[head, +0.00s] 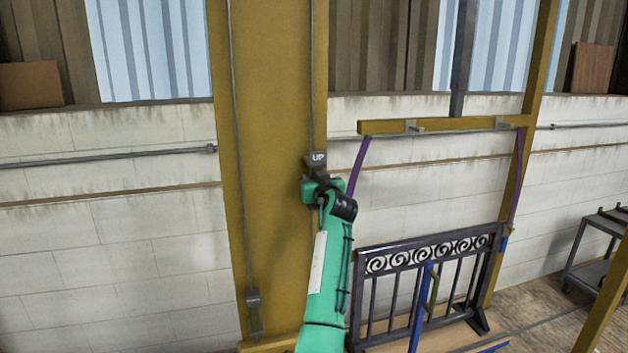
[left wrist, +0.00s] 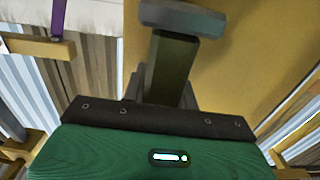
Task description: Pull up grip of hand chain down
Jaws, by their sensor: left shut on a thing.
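The up grip (head: 317,159) is a grey block marked "UP" with a handle part below it. It hangs on a hand chain (head: 312,80) in front of the yellow post. My left gripper (head: 319,183), on a green arm reaching up from below, is shut on the grip just under the marked block. In the left wrist view, the grip's grey block (left wrist: 183,18) and dark olive handle (left wrist: 172,68) stand out beyond the gripper's dark front edge. The fingertips are mostly hidden. My right gripper is not in view.
A second grip (head: 254,308) hangs low on another chain at the post's left side. A dark gate (head: 430,262) with scroll ornaments stands to the right, under a yellow beam (head: 440,125) with purple straps. A grey cart (head: 593,250) stands at the far right.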

